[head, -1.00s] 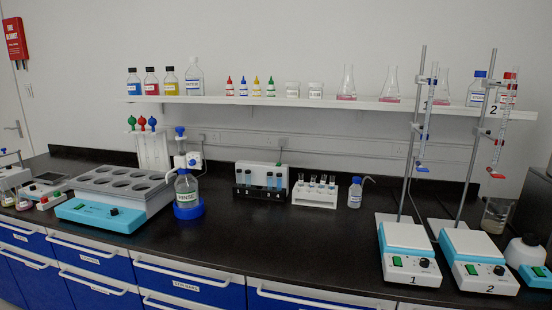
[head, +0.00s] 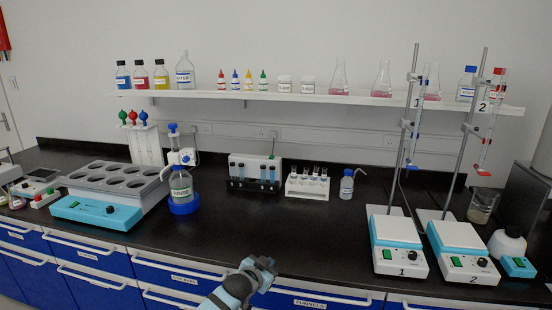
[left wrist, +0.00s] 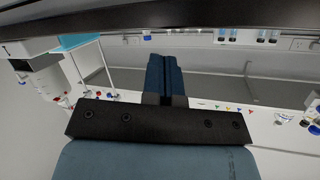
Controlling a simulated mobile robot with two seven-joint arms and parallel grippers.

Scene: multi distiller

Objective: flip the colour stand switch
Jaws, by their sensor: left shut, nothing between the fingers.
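The colour stand (head: 268,163), which I take to be the white upright panel with a black rack in front holding blue-filled tubes, stands at the back middle of the bench. Its switch is too small to make out. My left gripper (head: 262,264) is at the front edge of the bench, below and in front of the stand, well apart from it. In the left wrist view its fingers (left wrist: 165,75) are together with nothing between them. That view looks upside down, with blue-capped tubes at its top right. My right gripper is not in view.
A white tube rack (head: 307,188) and a small wash bottle (head: 346,186) stand right of the stand. Two stirrer plates with burettes (head: 400,262) are at the right. The dark bench (head: 300,232) is clear in front.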

